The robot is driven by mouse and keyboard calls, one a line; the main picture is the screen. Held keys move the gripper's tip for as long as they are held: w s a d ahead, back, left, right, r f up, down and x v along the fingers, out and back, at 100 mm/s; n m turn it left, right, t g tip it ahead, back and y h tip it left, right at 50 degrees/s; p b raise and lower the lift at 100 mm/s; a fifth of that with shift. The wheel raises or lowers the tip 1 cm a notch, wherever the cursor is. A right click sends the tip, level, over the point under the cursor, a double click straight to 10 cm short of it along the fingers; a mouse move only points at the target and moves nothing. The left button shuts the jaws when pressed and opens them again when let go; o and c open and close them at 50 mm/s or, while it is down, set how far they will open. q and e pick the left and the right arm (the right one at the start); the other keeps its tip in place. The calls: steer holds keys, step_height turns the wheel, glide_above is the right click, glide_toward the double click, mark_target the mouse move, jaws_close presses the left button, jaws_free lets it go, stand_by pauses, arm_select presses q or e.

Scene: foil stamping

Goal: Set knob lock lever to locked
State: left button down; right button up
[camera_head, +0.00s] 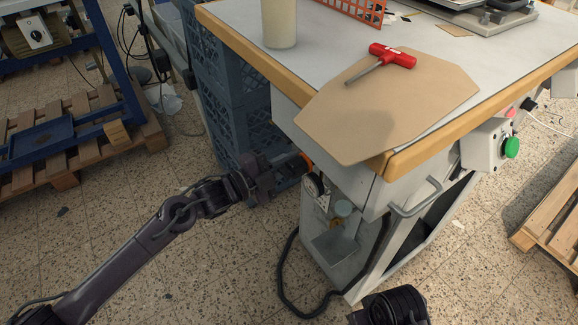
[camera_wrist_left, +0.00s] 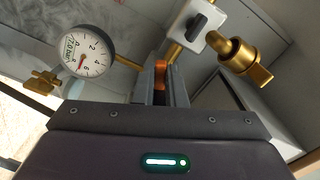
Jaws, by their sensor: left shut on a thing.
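My left gripper (camera_head: 293,168) reaches in from the left to the fittings below the table's corner. In the left wrist view its fingers (camera_wrist_left: 162,84) are closed on an orange part (camera_wrist_left: 161,72), mostly hidden between them; I cannot tell whether this is the knob lock lever. A bit of orange also shows at the fingertips in the head view (camera_head: 306,160). A white round gauge (camera_wrist_left: 84,52) sits left of the fingers. A white block with a black lever (camera_wrist_left: 196,26) is above right, beside a brass valve (camera_wrist_left: 243,62).
The table (camera_head: 343,25) stands above the fittings, with a tan board (camera_head: 390,108) and a red-handled tool (camera_head: 392,55) on top. Blue crates (camera_head: 235,95) stand behind my left gripper. A green button box (camera_head: 490,145) and a handle (camera_head: 418,200) are to the right.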

arm_select(q)
steer(key=shift+r+m, duration=0.1)
steer(key=shift+m, duration=0.4)
steer(key=c, duration=1.5)
jaws_free()
steer(key=shift+v, duration=3.95)
